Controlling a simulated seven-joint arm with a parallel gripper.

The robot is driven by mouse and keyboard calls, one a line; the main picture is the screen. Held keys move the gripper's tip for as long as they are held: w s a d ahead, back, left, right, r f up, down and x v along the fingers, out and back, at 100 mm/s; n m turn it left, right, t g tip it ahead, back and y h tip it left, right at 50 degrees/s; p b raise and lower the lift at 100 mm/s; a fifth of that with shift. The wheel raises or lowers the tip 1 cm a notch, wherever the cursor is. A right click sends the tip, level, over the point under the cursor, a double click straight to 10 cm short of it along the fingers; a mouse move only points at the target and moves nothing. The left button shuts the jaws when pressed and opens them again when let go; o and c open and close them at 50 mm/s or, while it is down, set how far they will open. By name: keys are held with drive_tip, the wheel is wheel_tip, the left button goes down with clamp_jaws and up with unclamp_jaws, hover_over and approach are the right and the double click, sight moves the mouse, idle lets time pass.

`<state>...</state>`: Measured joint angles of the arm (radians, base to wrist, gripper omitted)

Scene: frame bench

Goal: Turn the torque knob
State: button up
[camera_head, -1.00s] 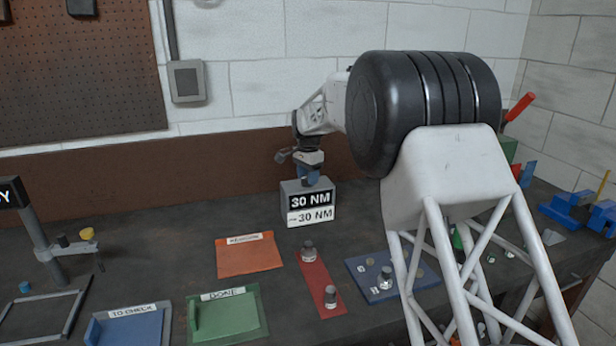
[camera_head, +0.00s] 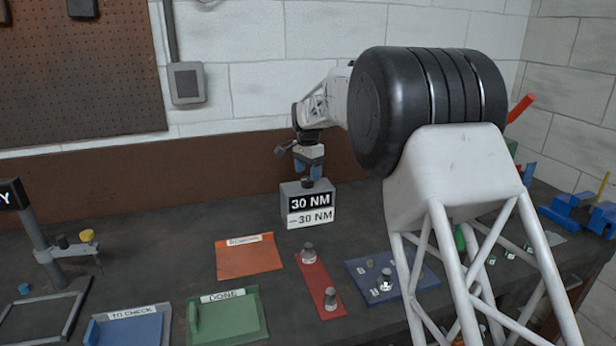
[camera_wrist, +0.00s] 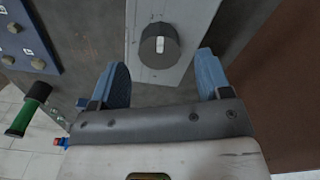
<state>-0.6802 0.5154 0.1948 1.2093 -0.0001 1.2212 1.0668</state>
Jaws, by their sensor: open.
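The torque knob (camera_wrist: 159,46) is a dark round knob with a white mark, on the top of a grey box (camera_wrist: 190,70) in the wrist view. In the head view the knob (camera_head: 308,183) stands on the box (camera_head: 294,207), whose front reads "30 NM" on two lines. My gripper (camera_head: 309,172) is above the knob, its blue fingers pointing down. In the wrist view my gripper (camera_wrist: 163,75) is open and empty, with a finger to either side of the knob's line and the knob beyond the tips. The fingers look clear of the knob.
An orange mat (camera_head: 248,258), a green "DONE" tray (camera_head: 236,320) and a blue "TO CHECK" tray (camera_head: 130,330) lie in front. A red strip (camera_head: 317,285) and a blue plate (camera_head: 415,282) hold small metal parts.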

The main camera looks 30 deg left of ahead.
sight(309, 179)
drive_tip(key=shift+r, duration=2.6)
drive_tip(key=shift+d+r, duration=0.1)
drive_tip(key=shift+d, duration=0.05)
drive_tip(key=s+d+r, duration=0.3)
drive_tip(key=d, duration=0.7)
drive_tip(key=s+d+r+n+t, duration=0.1)
drive_tip(key=s+d+r, duration=0.25)
drive_tip(key=d, duration=0.75)
drive_tip(key=s+d+r, duration=0.2)
drive_tip(key=d+r, duration=0.2)
drive_tip(key=d, duration=0.6)
drive_tip(key=s+d+n, duration=0.1)
drive_tip(key=s+d, duration=1.2)
drive_tip(key=d, duration=0.4)
drive_tip(key=s+d+f, duration=0.4)
drive_tip(key=s+d, duration=0.1)
drive_tip(key=s, duration=0.4)
drive_tip(key=s+d+f+n+t, duration=0.1)
drive_tip(key=s+d+f, duration=0.3)
drive_tip(key=s, duration=0.6)
drive_tip(key=s+d+f+n, duration=0.1)
drive_tip(key=s+d+f, duration=0.2)
drive_tip(key=s+d, duration=0.4)
drive_tip(key=s, duration=0.3)
drive_tip(key=shift+d+f+t, duration=0.3)
drive_tip(key=shift+d+f, duration=0.05)
drive_tip(key=shift+f, duration=0.05)
